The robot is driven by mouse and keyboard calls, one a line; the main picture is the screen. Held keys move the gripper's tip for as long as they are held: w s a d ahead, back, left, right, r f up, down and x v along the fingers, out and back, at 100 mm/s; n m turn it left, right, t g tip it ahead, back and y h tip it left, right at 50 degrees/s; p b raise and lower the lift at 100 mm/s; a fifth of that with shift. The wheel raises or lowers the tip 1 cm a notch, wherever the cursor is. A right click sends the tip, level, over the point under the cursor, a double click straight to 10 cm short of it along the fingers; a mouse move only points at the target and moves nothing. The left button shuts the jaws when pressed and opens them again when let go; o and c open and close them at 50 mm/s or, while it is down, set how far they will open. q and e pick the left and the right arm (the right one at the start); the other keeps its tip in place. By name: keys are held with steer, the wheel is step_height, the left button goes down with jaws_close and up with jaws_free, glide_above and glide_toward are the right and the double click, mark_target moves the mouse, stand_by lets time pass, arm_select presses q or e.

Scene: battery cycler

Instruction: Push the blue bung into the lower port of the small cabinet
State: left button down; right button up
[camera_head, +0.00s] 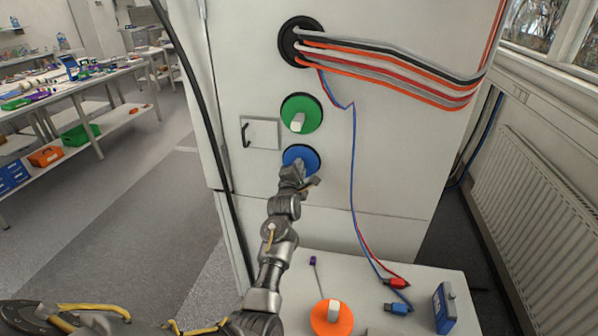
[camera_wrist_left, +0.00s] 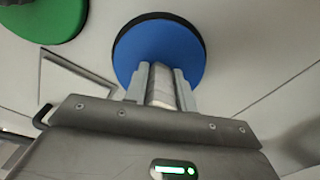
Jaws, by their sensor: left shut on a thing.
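The blue bung (camera_head: 301,154) is a round blue disc at the lower port of the pale cabinet (camera_head: 385,150), below the green bung (camera_head: 301,113). My left gripper (camera_head: 295,176) is shut on the bung's light handle. In the left wrist view the blue bung (camera_wrist_left: 160,45) lies straight ahead of the fingers, and the left gripper (camera_wrist_left: 160,85) has the handle between its two fingers. A dark rim shows around the disc's upper edge. I cannot tell how deep the bung sits. My right gripper is not in view.
Cables run from the top port (camera_head: 298,42) to the right, and red and blue leads hang beside the bungs. A small white table (camera_head: 375,265) below holds an orange bung (camera_head: 332,318), plugs and a blue box (camera_head: 445,308). A radiator (camera_head: 535,220) stands right.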

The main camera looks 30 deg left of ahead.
arm_select(q)
steer(key=shift+w+r, duration=0.1)
steer(key=shift+w, duration=0.1)
jaws_free()
steer(key=shift+s, duration=0.1)
stand_by(0.4)
